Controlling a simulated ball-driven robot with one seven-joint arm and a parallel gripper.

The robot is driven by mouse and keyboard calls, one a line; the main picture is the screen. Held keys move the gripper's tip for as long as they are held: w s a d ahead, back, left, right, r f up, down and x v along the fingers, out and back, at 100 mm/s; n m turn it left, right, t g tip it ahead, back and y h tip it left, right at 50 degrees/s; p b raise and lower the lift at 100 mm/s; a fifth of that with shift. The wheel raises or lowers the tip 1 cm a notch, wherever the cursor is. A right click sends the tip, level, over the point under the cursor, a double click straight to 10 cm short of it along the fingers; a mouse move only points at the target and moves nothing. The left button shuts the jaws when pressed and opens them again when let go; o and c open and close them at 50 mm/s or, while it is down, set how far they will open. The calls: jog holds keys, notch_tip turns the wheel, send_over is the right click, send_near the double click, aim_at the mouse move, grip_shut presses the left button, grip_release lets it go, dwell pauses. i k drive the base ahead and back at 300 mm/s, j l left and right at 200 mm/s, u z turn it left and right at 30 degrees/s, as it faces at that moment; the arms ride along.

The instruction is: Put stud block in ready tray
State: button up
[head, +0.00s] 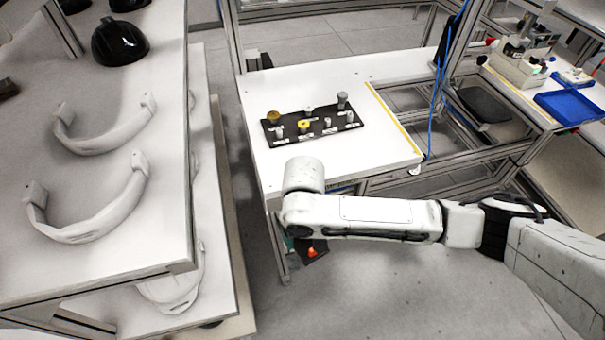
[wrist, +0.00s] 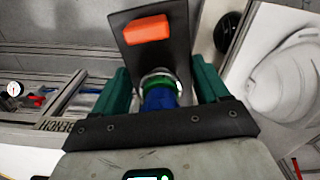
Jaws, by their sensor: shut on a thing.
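My gripper (wrist: 160,72) points away from the wrist camera, its green fingers on either side of a dark flat piece (wrist: 170,55). The fingers are shut on this piece. An orange block (wrist: 147,28) shows on its face, and a blue and green cylinder (wrist: 160,92) stands between the fingers. I cannot tell for certain that this is the stud block. In the head view the dark piece with its orange part (head: 312,252) hangs below my forearm, which hides most of the gripper. A blue tray (head: 570,105) lies on the right bench; I cannot read any ready label.
A white table (head: 365,75) holds a black board (head: 345,139) with several pegs and small labels. A yellow strip (head: 395,118) runs near its right edge. White curved shells (head: 90,210) and black helmets (head: 118,45) lie on the left bench. Open floor lies in front.

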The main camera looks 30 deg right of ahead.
aim_at(568, 108)
jog(key=i+l+z, duration=0.1)
jog(key=z, duration=1.8)
